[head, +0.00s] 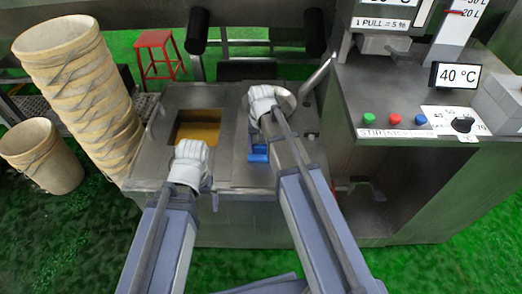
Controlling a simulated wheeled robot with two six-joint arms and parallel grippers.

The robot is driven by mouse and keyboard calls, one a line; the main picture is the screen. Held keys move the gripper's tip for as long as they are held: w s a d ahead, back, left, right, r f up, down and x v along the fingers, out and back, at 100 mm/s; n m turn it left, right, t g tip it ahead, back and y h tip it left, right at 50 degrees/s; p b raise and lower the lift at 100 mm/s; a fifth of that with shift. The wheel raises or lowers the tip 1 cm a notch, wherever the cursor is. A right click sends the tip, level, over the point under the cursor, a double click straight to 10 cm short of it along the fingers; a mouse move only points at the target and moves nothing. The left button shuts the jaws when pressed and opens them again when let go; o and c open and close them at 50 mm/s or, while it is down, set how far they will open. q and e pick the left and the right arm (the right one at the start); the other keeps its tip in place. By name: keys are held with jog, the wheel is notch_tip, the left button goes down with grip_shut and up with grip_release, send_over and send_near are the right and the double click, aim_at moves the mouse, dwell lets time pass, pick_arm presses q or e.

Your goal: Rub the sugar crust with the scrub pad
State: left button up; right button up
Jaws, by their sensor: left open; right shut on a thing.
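My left gripper (190,152) is a white gloved hand, open, at the front edge of a square opening (198,127) with amber-brown contents. I cannot make out the sugar crust; it may be hidden under my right gripper. A small blue item (258,153) sits on the counter just left of my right forearm.
Tall stacked tan buckets (80,85) and a single bucket (42,157) stand at the left. A red stool (158,55) is behind. A control counter (400,110) with coloured buttons and a 40 °C display (457,76) stands at right. A metal lever (318,78) rises beside the round opening.

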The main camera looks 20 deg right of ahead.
jog(key=shift+d, duration=0.1)
jog(key=shift+s+d, duration=0.2)
jog(key=shift+d, duration=0.65)
jog(key=shift+s+d, duration=0.2)
jog(key=shift+d, duration=0.6)
jog(key=shift+s+d+f, duration=0.1)
jog(key=shift+s+d, duration=0.15)
jog(key=shift+d, duration=0.55)
jog(key=shift+s+d, duration=0.25)
jog(key=shift+d, duration=0.55)
jog(key=shift+s+d, duration=0.25)
jog(key=shift+d, duration=0.6)
jog(key=shift+s+d, duration=0.2)
jog(key=shift+d, duration=0.65)
